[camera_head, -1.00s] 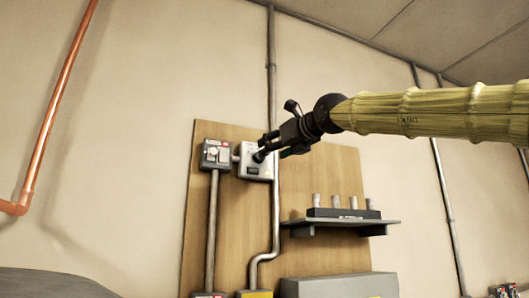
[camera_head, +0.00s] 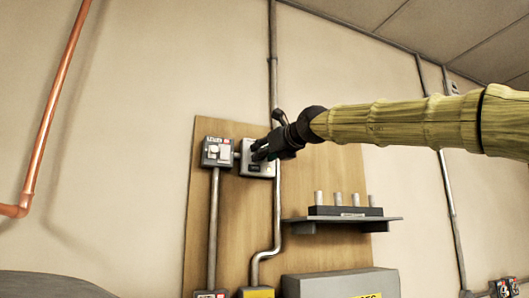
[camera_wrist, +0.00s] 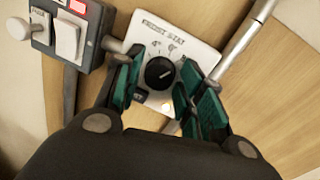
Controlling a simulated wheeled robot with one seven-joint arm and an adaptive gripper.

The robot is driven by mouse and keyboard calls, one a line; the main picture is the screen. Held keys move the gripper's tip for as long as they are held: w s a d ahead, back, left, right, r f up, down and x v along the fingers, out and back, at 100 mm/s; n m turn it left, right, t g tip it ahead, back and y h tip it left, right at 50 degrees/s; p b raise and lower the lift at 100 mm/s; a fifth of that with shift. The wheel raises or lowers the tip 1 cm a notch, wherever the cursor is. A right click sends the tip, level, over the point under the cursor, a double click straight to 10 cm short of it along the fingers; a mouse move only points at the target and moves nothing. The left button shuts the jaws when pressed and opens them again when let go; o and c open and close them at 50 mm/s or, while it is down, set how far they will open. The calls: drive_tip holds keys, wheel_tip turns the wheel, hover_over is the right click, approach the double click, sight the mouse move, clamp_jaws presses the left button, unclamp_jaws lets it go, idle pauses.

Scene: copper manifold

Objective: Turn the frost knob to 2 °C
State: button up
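The frost knob (camera_wrist: 159,73) is a round black dial with a light pointer line, on a white plate (camera_wrist: 190,45) lettered "FROST STAT". The pointer slants towards the upper right; the scale figures are too small to read surely. My gripper (camera_wrist: 157,85) is open, its teal-padded fingers on the left and right of the knob with gaps showing. Contact with the plate cannot be told. In the head view my gripper (camera_head: 258,152) is in front of the frost stat box (camera_head: 262,170), hiding its upper part and the knob.
A grey switch box (camera_head: 216,152) with white switches is close on the left, also in the wrist view (camera_wrist: 75,30). A metal conduit (camera_head: 277,215) runs along the right side. A shelf (camera_head: 300,226) with several pale cylinders is lower right. A copper pipe (camera_head: 50,120) is far left.

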drive_tip(key=c, duration=0.5)
drive_tip(key=shift+r+n+p, duration=0.15)
drive_tip(key=shift+n+p, duration=0.15)
drive_tip(key=shift+p, duration=0.1)
drive_tip(key=n+h+p, duration=0.1)
drive_tip(key=n+p, duration=0.3)
drive_tip(key=n, duration=0.1)
drive_tip(key=n+p, duration=0.4)
drive_tip(key=n, duration=0.1)
drive_tip(key=n+h+p, duration=0.1)
drive_tip(key=n+p, duration=0.2)
drive_tip(key=n, duration=0.2)
drive_tip(key=shift+s+a+r+n+g+h+p, duration=0.1)
drive_tip(key=shift+a+n+g+h+p, duration=0.05)
drive_tip(key=shift+n+g+h+p, duration=0.2)
